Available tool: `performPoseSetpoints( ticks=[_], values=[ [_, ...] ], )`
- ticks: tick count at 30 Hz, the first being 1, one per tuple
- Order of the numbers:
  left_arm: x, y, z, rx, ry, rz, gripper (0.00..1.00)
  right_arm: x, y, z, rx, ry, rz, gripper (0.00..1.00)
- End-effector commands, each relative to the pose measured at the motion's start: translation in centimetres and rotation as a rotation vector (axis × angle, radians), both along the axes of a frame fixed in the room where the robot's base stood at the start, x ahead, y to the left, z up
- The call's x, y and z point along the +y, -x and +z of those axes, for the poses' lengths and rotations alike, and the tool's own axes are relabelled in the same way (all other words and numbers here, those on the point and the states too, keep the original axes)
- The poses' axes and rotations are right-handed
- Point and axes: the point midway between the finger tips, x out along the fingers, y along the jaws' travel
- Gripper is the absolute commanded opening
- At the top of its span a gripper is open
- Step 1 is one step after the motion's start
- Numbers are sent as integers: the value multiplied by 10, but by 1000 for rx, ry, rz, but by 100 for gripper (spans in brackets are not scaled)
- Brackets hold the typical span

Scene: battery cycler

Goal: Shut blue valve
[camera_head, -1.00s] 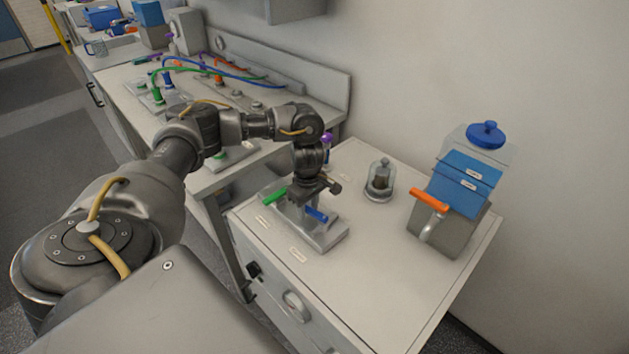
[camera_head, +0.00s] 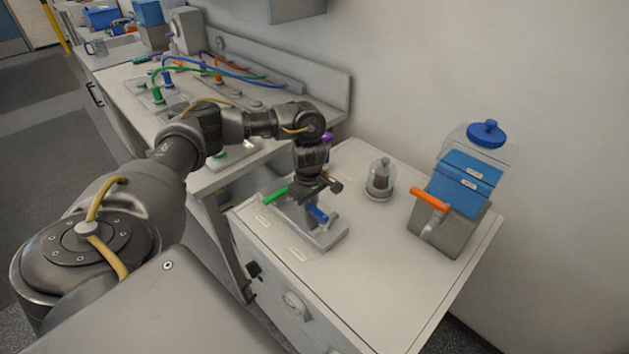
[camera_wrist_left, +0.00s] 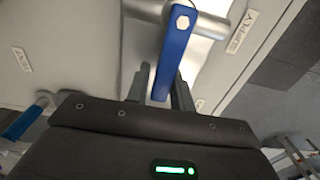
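The blue valve handle (camera_head: 318,213) is on a grey metal valve block (camera_head: 325,238) on the near bench, below my left gripper (camera_head: 311,204). In the left wrist view the blue handle (camera_wrist_left: 174,55) runs down between the two fingers of my left gripper (camera_wrist_left: 161,84). The fingers sit close on both sides of it, and I see no clear gap. The handle's far end is at a grey metal fitting (camera_wrist_left: 205,22). A green handle (camera_head: 275,196) is on the left side of the same block. My right gripper is not in view.
A glass-domed piece (camera_head: 379,180) stands right of the block. Farther right is a grey and blue unit (camera_head: 462,190) with an orange handle (camera_head: 431,201). The bench front right (camera_head: 390,290) is clear. A bench with hoses (camera_head: 225,72) is behind.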

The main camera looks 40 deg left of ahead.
Motion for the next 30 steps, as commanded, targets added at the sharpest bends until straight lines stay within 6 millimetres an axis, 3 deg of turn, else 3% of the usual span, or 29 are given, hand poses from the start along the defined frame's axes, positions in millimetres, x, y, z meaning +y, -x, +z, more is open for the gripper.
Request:
performPoseSetpoints(
  ticks=[5,8,17,30],
  values=[
    [0,-1,0,-3,0,1,21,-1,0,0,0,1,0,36],
    [-1,-1,0,-3,0,0,32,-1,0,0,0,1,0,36],
    [0,-1,3,-2,0,1,32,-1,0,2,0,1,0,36],
    [0,-3,54,-2,0,1,32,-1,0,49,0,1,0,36]
  ],
)
